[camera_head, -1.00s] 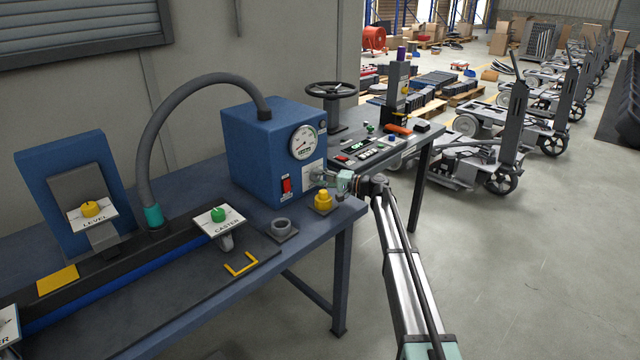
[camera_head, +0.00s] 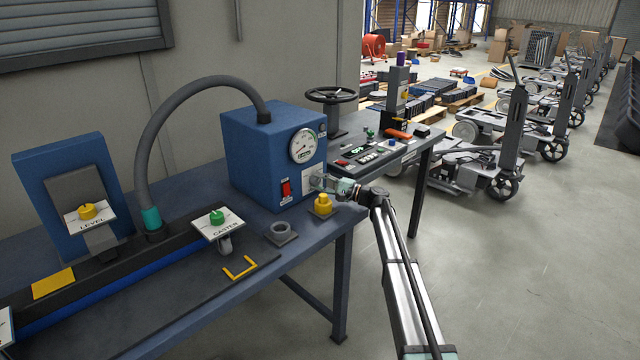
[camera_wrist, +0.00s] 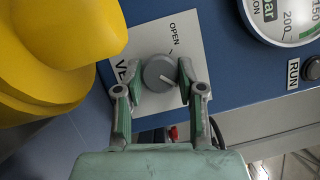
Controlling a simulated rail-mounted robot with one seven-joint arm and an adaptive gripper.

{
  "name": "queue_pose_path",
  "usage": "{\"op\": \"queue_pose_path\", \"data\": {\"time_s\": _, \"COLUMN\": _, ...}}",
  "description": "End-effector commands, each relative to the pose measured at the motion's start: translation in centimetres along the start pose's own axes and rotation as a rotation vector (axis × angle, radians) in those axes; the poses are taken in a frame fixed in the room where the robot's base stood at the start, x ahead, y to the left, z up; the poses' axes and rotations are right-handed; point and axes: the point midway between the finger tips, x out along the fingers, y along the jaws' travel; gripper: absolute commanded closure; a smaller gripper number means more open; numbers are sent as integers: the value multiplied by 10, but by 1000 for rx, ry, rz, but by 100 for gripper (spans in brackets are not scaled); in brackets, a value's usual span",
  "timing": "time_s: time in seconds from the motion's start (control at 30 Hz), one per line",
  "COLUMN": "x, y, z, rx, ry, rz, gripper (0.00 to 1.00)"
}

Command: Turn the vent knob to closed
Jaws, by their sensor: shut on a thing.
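The vent knob (camera_wrist: 158,72) is a round grey knob with a pale pointer line. It sits on a white label plate (camera_wrist: 150,40) that reads OPEN near its top; the other wording is partly hidden. In the wrist view the pointer line slants toward the lower right, away from the OPEN word. My gripper (camera_wrist: 160,80) has one finger on each side of the knob and is shut on it. In the head view my gripper (camera_head: 326,184) is at the front of the blue box (camera_head: 258,160) and hides the knob.
A yellow knobbed fitting (camera_head: 322,205) stands close to my gripper; a large yellow shape (camera_wrist: 55,50) fills the wrist view's left side. A pressure gauge (camera_head: 303,146) and red switch (camera_head: 286,188) are on the box. A handwheel (camera_head: 331,96) stands behind.

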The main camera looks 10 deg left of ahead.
Motion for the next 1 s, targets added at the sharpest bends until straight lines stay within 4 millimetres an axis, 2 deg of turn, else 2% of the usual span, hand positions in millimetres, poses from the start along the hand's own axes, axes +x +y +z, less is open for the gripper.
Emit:
{"op": "queue_pose_path", "data": {"time_s": 0.1, "x": 1, "y": -1, "z": -1, "rx": 2, "ry": 1, "rz": -2, "gripper": 96}}
{"op": "queue_pose_path", "data": {"time_s": 0.13, "x": 1, "y": -1, "z": -1, "rx": 2, "ry": 1, "rz": -2, "gripper": 58}}
{"op": "queue_pose_path", "data": {"time_s": 0.2, "x": 1, "y": -1, "z": 0, "rx": 1, "ry": 1, "rz": -2, "gripper": 36}}
{"op": "queue_pose_path", "data": {"time_s": 0.5, "x": 0, "y": 0, "z": 0, "rx": 0, "ry": 0, "rz": 0, "gripper": 36}}
{"op": "queue_pose_path", "data": {"time_s": 0.67, "x": -9, "y": 0, "z": 0, "rx": 0, "ry": 1, "rz": 0, "gripper": 36}}
{"op": "queue_pose_path", "data": {"time_s": 0.77, "x": -21, "y": 0, "z": 0, "rx": 0, "ry": 2, "rz": 0, "gripper": 36}}
{"op": "queue_pose_path", "data": {"time_s": 1.0, "x": -68, "y": 0, "z": 1, "rx": 0, "ry": 2, "rz": -1, "gripper": 36}}
